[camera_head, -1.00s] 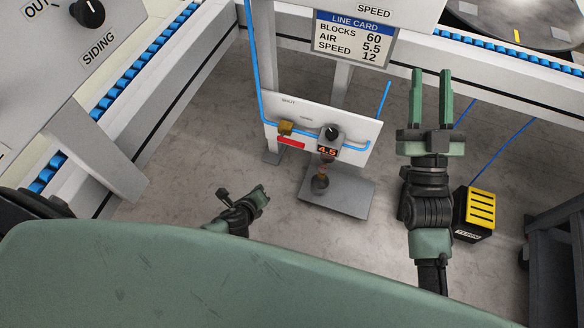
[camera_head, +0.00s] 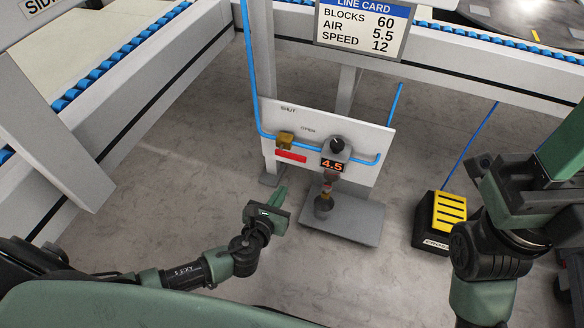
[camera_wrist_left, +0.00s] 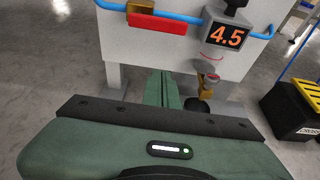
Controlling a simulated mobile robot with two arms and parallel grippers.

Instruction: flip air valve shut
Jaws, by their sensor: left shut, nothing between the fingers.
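The air valve is a brass block (camera_head: 285,139) on a blue pipe at the left of a white panel, with a red lever (camera_head: 291,156) lying roughly level just below it. The panel (camera_head: 365,140) carries the words SHUT and OPEN above. In the left wrist view the red lever (camera_wrist_left: 160,22) is at the top, beyond my fingers. My left gripper (camera_head: 279,196) is shut and empty, below and in front of the panel, apart from the lever. My right gripper (camera_head: 535,165) is at the right edge; its fingertips are partly cut off.
A black knob (camera_head: 337,146) and a display reading 4.5 (camera_head: 332,166) sit right of the valve. A grey base plate (camera_head: 350,222) with a small brass and dark fitting (camera_head: 324,204) is below. A yellow and black box (camera_head: 448,212) stands right. A line card (camera_head: 362,28) hangs above.

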